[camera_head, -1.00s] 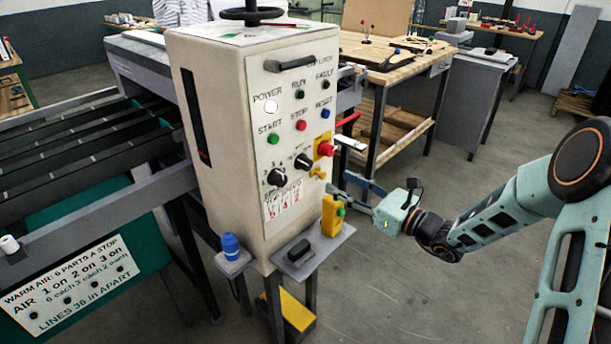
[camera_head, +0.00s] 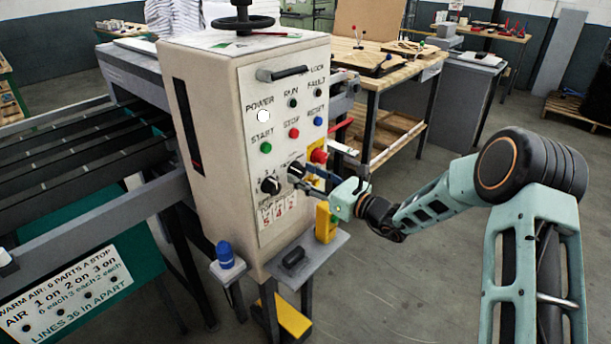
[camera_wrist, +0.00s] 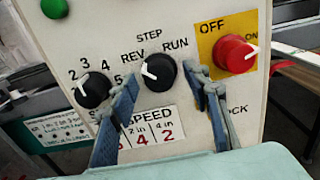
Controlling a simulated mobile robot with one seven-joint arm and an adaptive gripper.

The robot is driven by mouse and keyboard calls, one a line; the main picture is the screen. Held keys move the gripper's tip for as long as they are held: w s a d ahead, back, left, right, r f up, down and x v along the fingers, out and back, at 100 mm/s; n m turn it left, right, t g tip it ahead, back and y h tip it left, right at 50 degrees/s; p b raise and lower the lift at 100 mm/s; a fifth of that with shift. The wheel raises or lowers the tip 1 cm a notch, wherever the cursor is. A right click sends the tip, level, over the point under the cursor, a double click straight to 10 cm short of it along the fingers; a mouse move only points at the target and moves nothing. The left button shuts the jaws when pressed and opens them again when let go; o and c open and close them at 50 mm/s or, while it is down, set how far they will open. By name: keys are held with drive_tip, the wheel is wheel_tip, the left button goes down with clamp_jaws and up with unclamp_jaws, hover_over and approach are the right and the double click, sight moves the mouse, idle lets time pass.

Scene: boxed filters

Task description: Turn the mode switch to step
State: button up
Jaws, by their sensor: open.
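The mode switch (camera_wrist: 158,73) is a round black knob with a white pointer line, on the pale panel in the wrist view. REV, STEP and RUN are printed around it, STEP at the top. The pointer leans to the upper left, toward REV. In the head view the mode switch (camera_head: 296,171) sits right of the other black knob, partly hidden by my gripper. My gripper (camera_wrist: 165,82) is open, its two blue-grey fingers on either side of the knob. Whether they touch it I cannot tell. In the head view my gripper (camera_head: 312,178) reaches the panel from the right.
The numbered speed knob (camera_wrist: 92,88) is close left of my left finger. The red knob (camera_wrist: 235,54) on its yellow OFF/ON plate is close to the right. A small grey shelf (camera_head: 318,255) with a yellow box (camera_head: 325,224) stands below. Open floor lies to the right.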

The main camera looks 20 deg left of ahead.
drive_tip(key=shift+c, duration=0.4)
drive_tip(key=c, duration=1.1)
drive_tip(key=m+p, duration=0.2)
drive_tip(key=m, duration=0.1)
drive_tip(key=shift+r+m, duration=0.15)
drive_tip(key=shift+m, duration=0.25)
drive_tip(key=shift+m+p, duration=1.35)
drive_tip(key=shift+m, duration=1.15)
drive_tip(key=o, duration=1.2)
